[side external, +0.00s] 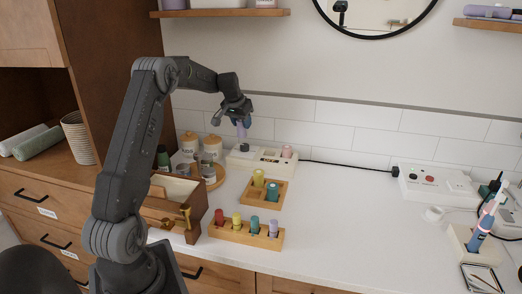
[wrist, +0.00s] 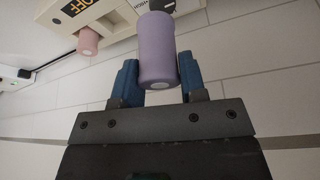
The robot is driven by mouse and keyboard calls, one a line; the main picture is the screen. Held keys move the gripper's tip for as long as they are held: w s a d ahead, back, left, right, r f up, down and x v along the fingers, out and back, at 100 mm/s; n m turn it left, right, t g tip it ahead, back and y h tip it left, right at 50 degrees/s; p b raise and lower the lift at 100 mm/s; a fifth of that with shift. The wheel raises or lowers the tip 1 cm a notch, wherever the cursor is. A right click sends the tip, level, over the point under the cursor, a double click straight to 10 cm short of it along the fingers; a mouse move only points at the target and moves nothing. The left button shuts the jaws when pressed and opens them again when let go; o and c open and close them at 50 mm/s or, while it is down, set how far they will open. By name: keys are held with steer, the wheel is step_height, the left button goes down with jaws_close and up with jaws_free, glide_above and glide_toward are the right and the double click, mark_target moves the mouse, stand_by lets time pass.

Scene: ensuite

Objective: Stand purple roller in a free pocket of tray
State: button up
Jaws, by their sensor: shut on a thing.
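My gripper (side external: 238,115) is shut on a purple roller (side external: 241,130) and holds it in the air above the white device at the back of the counter. In the wrist view the purple roller (wrist: 156,50) sits between the two blue fingertips (wrist: 157,80). In the side view it hangs roughly upright below the fingers. The wooden tray (side external: 248,201) lies on the counter, lower and nearer the camera. A yellow roller (side external: 258,179) and a teal roller (side external: 272,192) stand in it; front-left and back-right pockets look empty.
A white device (side external: 262,161) holds a pink roller (side external: 287,151). In front of the tray, a wooden rack (side external: 245,238) holds several coloured rollers. A wooden box (side external: 178,192) stands left. A black cable runs along the wall. The counter right of the tray is clear.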

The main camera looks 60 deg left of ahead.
steer(key=w+d+f, duration=0.1)
steer(key=d+f, duration=0.1)
steer(key=d, duration=0.8)
steer(key=w+d+f, duration=0.2)
steer(key=d, duration=0.7)
steer(key=shift+s+d+f, duration=0.1)
steer(key=shift+d+f, duration=0.05)
steer(key=shift+f, duration=1.2)
steer(key=shift+d+f, duration=0.15)
steer(key=shift+f, duration=1.2)
steer(key=shift+s+d+f, duration=0.1)
steer(key=shift+d+f, duration=0.05)
steer(key=shift+f, duration=1.2)
steer(key=shift+f, duration=0.1)
steer(key=o, duration=0.6)
steer(key=shift+o, duration=0.2)
